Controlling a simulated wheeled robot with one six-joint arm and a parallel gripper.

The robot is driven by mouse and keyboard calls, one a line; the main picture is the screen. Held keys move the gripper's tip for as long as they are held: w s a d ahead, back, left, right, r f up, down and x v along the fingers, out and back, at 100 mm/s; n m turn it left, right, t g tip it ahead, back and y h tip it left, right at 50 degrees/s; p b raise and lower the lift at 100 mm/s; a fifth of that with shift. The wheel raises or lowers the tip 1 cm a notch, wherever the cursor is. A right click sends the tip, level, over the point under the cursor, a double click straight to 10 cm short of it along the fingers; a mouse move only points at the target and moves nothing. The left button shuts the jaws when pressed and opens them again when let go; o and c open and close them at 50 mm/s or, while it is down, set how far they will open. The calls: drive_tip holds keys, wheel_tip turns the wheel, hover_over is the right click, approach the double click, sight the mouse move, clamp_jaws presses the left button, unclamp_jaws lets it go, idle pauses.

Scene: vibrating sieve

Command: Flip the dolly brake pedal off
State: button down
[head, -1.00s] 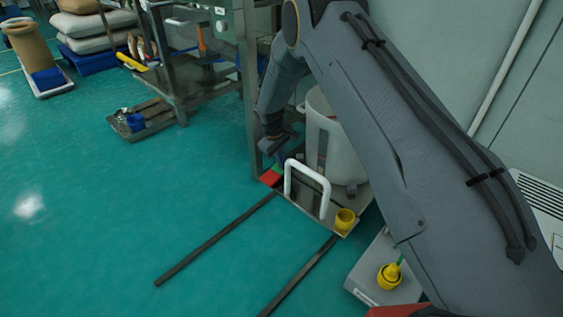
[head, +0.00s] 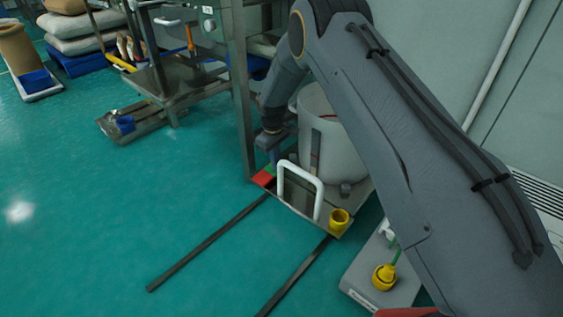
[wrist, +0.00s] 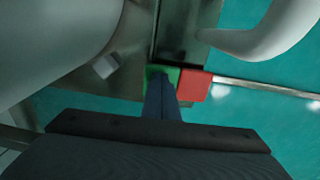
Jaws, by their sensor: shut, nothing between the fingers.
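The dolly (head: 318,222) has a metal deck and a white upright handle (head: 318,190); a large pale bin (head: 333,150) stands on it. At its left corner is the brake pedal, with a red part (head: 263,179) and a green part (head: 270,169). In the wrist view the red part (wrist: 195,86) lies right of the green part (wrist: 157,72). My gripper (head: 274,160) points down over the pedal. In the wrist view its shut, empty fingers (wrist: 161,80) overlap the green part and hide some of it. I cannot tell whether they touch.
A yellow cup (head: 339,221) sits on the dolly's front corner. Two dark floor rails (head: 208,243) run forward from the dolly. A metal frame post (head: 241,100) stands close left of my gripper. A grey platform with a yellow-capped item (head: 384,277) is at lower right. Open floor lies left.

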drive_tip(key=shift+w+d+f+g+y, duration=0.25)
drive_tip(key=shift+g+y, duration=0.05)
drive_tip(key=shift+g, duration=0.1)
drive_tip(key=shift+a, duration=0.1)
drive_tip(key=shift+s+r, duration=0.1)
drive_tip(key=shift+s+a+r+p, duration=0.25)
drive_tip(key=shift+s+a+p, duration=0.25)
drive_tip(key=shift+p, duration=0.1)
drive_tip(key=shift+d, duration=0.1)
wheel_tip(320, 180, up, 14)
drive_tip(key=w+d+p, duration=0.2)
drive_tip(key=p, duration=0.3)
drive_tip(key=shift+w+f+p, duration=0.2)
drive_tip(key=shift+w+p, duration=0.05)
drive_tip(key=shift+p, duration=0.05)
